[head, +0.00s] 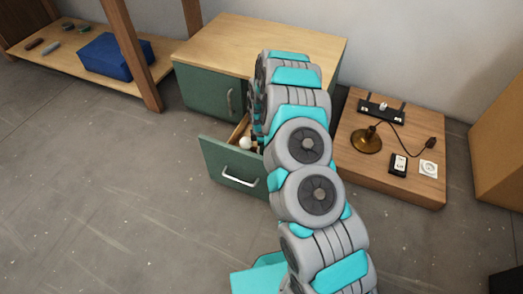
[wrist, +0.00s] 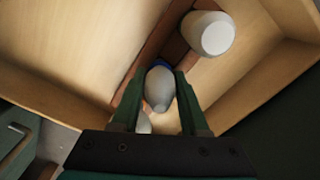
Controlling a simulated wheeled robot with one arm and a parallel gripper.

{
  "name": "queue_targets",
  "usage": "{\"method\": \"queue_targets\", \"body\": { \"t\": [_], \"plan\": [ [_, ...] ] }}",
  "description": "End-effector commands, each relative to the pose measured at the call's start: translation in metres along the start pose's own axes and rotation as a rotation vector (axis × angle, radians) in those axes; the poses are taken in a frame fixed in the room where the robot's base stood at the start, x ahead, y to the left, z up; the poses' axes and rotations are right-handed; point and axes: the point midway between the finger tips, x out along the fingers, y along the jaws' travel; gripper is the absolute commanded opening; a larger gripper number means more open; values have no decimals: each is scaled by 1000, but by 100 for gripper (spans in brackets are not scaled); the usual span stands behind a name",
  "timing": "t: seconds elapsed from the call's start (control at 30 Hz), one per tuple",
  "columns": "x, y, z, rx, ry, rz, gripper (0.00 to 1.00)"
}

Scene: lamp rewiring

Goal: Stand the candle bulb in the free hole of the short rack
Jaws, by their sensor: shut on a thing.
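In the wrist view my gripper (wrist: 158,84) is shut on a pale, tapered bulb, the candle bulb (wrist: 160,92), with blue showing at its far end. It is inside the open drawer. A brown rack (wrist: 172,48) runs along the drawer floor behind the bulb; its holes are mostly hidden. A wider white bulb (wrist: 208,34) is at the rack's far right. Part of another pale thing (wrist: 144,124) shows beneath the held bulb. I cannot tell whether the held bulb touches the rack. In the head view my arm hides the gripper.
The drawer (head: 231,170) stands open from the green cabinet (head: 210,92); its wooden walls (wrist: 262,85) are close around my gripper. A white bulb (head: 245,143) shows in it. A low wooden table (head: 400,185) at right bears a brass lamp base (head: 367,141) and a socket (head: 428,169).

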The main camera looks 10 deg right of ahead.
Motion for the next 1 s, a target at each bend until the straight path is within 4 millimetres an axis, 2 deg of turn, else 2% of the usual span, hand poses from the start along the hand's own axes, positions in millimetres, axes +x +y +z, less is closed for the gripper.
{"method": "queue_targets", "body": {
  "t": [0.97,1.0],
  "plan": [
    [4,0,0,0,0,0,0],
    [4,0,0,0,0,0,46]
  ]
}}
